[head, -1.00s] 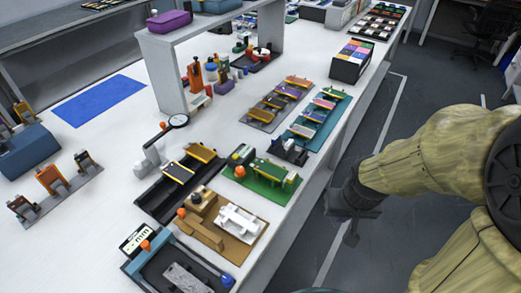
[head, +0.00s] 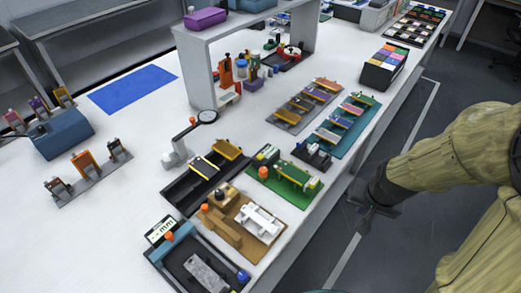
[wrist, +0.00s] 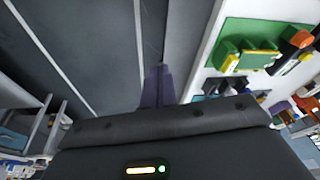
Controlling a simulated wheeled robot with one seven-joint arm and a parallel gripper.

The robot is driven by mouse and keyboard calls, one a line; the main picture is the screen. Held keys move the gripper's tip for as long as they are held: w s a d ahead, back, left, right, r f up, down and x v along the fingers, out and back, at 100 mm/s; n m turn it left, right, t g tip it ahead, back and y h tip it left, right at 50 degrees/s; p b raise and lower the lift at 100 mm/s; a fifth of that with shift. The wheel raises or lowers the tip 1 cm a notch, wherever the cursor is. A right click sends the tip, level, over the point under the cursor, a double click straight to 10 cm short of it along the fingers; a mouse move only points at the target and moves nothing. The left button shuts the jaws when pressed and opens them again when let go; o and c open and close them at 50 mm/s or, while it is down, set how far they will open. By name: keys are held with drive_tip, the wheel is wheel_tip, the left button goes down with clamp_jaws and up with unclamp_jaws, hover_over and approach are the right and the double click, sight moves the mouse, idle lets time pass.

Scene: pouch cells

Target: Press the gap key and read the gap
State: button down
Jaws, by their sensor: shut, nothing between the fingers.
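A gauge station (head: 158,256) sits at the front of the white bench, low in the head view. Its small display (head: 160,229) shows a dash and "mm"; no digits are readable. An orange button (head: 169,238) is beside the display, and a blue knob (head: 242,277) is at the station's right end. A grey plate (head: 206,272) lies in it. I cannot read which control is the gap key. My gripper (head: 366,216) is shut and empty, over the floor off the bench's right edge, apart from the station. It also shows in the wrist view (wrist: 160,80).
A green board (head: 290,190) with its own orange knob and a brown fixture (head: 232,228) with a white part stand near the bench edge. A white shelf (head: 197,75) stands farther back. The bench left of the station is clear.

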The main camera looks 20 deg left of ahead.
drive_tip(key=w+a+r+m+p, duration=0.2)
drive_tip(key=w+a+r+p, duration=0.1)
drive_tip(key=w+a+p, duration=0.15)
wheel_tip(320, 180, up, 2)
drive_tip(key=m+t+y+p, duration=0.3)
drive_tip(key=m+y+p, duration=0.4)
drive_tip(key=m+p, duration=1)
hover_over(260, 157)
drive_tip(key=p, duration=0.3)
drive_tip(key=n, duration=0.3)
drive_tip(key=shift+d+r+b, duration=0.15)
drive_tip(key=shift+d+b, duration=0.15)
drive_tip(key=shift+d, duration=0.15)
drive_tip(key=shift+f+b, duration=2.85)
drive_tip(key=shift+f, duration=1.55)
drive_tip(key=shift+f+b, duration=0.4)
drive_tip(key=shift+b, duration=0.05)
